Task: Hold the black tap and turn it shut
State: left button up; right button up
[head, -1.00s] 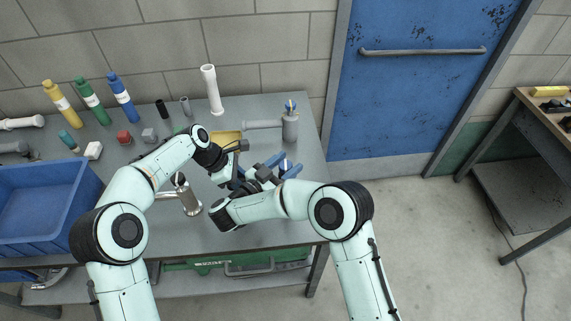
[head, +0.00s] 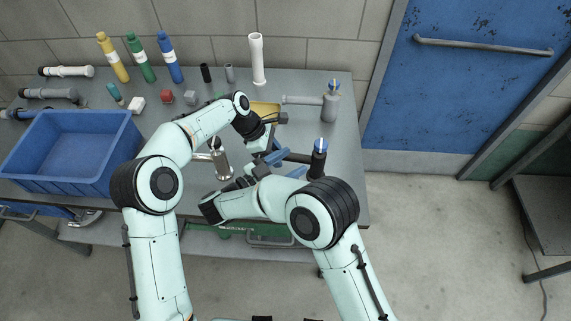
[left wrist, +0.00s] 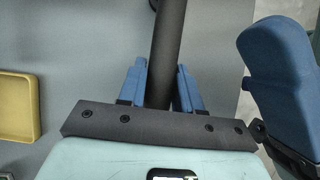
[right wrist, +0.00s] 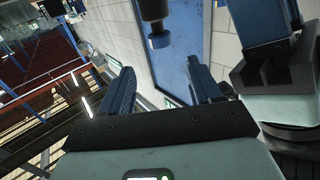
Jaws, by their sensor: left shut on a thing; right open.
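The black tap (head: 318,163) stands out near the table's right edge, with a blue handle (head: 321,144) on top and a dark pipe running left. My left gripper is shut on that dark pipe (left wrist: 168,50), which lies between its blue fingers (left wrist: 161,88). My right gripper (head: 285,165) is open just left of the tap body. In the right wrist view, the blue handle (right wrist: 160,41) shows beyond the open fingers (right wrist: 163,90), apart from them. My arms hide part of the pipe. I cannot tell how high the tap is above the table.
A grey tap (head: 330,105) stands behind, and a steel tap (head: 220,163) stands to the left. A yellow tray (head: 266,108) lies behind my grippers. A blue crate (head: 75,112) fills the table's left side. Bottles and a white pipe (head: 257,60) line the back.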

dwell(0.3)
pick_arm(q)
jog(key=o, duration=1.1)
jog(key=shift+c, duration=0.2)
jog(key=v, duration=1.2)
